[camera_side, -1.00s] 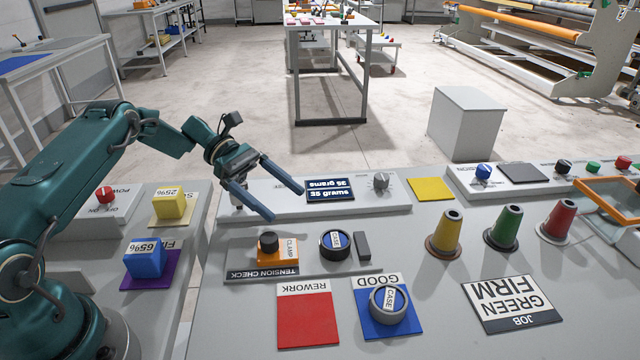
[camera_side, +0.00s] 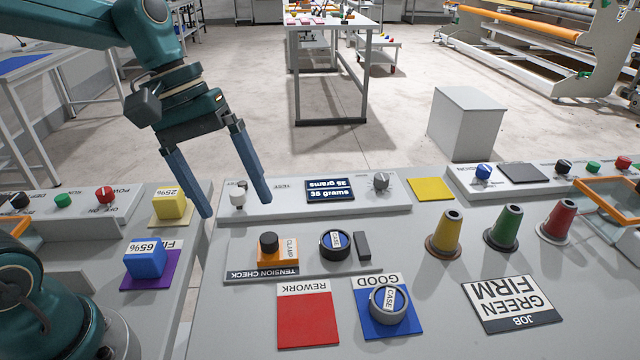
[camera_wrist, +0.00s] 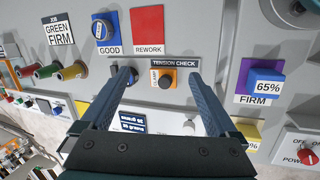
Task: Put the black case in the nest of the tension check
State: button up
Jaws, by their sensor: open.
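In the wrist view the black case (camera_wrist: 132,76) is partly hidden by the left finger. A second, grey case (camera_side: 390,301) lies on the blue GOOD pad (camera_side: 412,327); it also shows in the wrist view (camera_wrist: 102,31). My gripper (camera_side: 236,208) is open and empty, pointing down by the left end of the display box, clear of both cases.
The display box (camera_side: 395,197) behind the plate reads 35 grams and carries a white knob (camera_side: 238,195) near my fingers. The red REWORK pad (camera_side: 306,318) is empty. Yellow, green and red cones (camera_side: 503,228) stand right. A blue block (camera_side: 146,258) stands left.

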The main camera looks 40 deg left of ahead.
jog(key=s+a+m+t+y, duration=0.1)
jog(key=s+m+t+y, duration=0.2)
jog(key=s+m, duration=0.4)
jog(key=shift+s+a+t+y, duration=0.3)
jog(key=shift+s+a+t, duration=0.05)
jog(key=shift+s+t, duration=0.35)
jog(key=shift+f, duration=0.1)
jog(key=shift+c, duration=0.3)
